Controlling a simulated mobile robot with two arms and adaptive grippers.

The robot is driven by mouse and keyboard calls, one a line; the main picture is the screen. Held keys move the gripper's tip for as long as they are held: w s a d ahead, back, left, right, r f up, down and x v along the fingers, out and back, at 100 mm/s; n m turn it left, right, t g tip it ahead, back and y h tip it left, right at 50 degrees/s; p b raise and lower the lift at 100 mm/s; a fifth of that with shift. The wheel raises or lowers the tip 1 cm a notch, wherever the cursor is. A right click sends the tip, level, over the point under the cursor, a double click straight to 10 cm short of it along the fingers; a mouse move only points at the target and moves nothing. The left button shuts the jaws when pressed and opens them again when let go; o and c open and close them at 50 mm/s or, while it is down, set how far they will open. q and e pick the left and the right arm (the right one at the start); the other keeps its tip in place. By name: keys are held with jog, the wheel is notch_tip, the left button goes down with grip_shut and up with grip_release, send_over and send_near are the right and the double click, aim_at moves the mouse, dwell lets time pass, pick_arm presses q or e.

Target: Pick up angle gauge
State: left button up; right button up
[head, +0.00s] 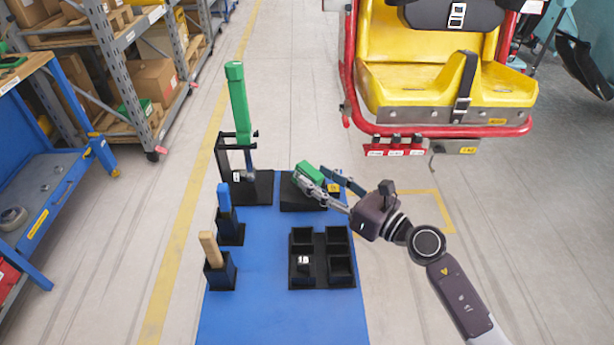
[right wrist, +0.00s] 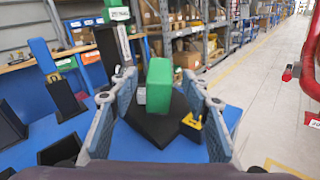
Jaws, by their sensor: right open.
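A small green block-shaped device, which I take to be the angle gauge (head: 310,171), sits on a black base (head: 290,201) at the far right of the blue mat. My right gripper (head: 314,178) is open and reaches in from the right, its fingers at the green device. In the right wrist view the green device (right wrist: 159,86) stands upright between the two spread fingers of the gripper (right wrist: 158,76), with visible space on both sides. Part of the black base (right wrist: 155,125) shows under it. My left gripper is not in view.
A tall green-handled tool (head: 239,100) stands in a black holder left of the base. Blue-handled (head: 224,197) and wooden-handled (head: 210,246) tools stand in holders nearer. A black compartment tray (head: 321,271) lies in front. A yellow ride seat (head: 445,85) is at back right.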

aim_at(308, 172)
jog(key=x, duration=0.3)
jog(key=shift+w+a, duration=0.2)
jog(key=shift+a, duration=0.05)
grip_shut()
